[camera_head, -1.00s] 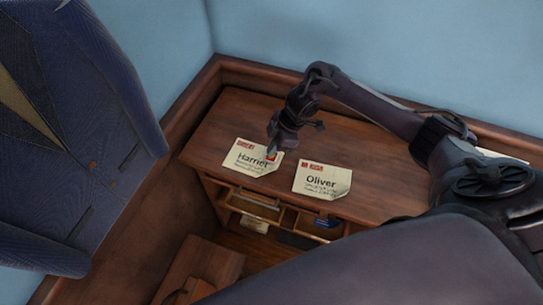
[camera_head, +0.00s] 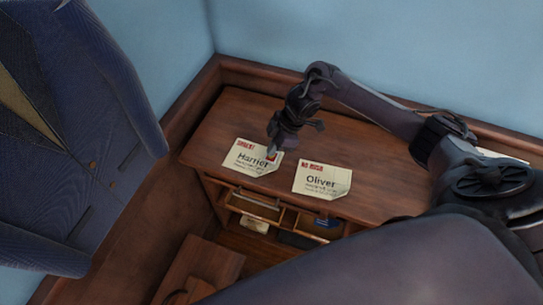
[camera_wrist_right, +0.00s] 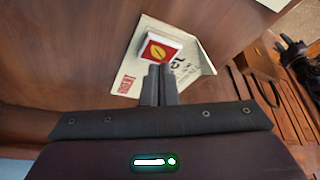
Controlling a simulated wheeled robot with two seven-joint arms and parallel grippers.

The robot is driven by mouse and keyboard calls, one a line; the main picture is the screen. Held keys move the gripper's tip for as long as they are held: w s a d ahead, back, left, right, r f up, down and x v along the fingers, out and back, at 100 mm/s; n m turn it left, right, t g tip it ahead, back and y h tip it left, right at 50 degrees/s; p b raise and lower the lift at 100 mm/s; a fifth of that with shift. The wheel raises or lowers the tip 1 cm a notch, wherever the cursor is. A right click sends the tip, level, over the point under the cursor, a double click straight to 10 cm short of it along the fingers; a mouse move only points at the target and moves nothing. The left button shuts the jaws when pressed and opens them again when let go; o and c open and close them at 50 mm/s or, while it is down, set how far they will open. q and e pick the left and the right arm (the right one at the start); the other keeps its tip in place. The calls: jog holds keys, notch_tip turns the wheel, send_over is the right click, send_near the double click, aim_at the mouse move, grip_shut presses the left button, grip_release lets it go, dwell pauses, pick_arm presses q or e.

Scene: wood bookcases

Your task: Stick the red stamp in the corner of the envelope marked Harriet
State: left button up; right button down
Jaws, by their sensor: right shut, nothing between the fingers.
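The Harriet envelope (camera_head: 240,165) lies flat on the desk, cream, with a red printed mark at its upper left.
The Oliver envelope (camera_head: 322,181) lies to the right on the wooden desk (camera_head: 378,176). Open compartments (camera_head: 285,218) are below the desk's front edge. A blue jacket (camera_head: 75,140) fills the left side. Blue walls and a raised wooden edge stand behind.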

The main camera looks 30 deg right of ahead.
jog(key=shift+f+b, duration=0.45)
jog(key=shift+f, duration=0.3)
jog(key=shift+s+f, duration=0.1)
dwell(0.7)
notch_tip(320, 180, up, 7)
jog(key=p, duration=0.7)
dwell(0.7)
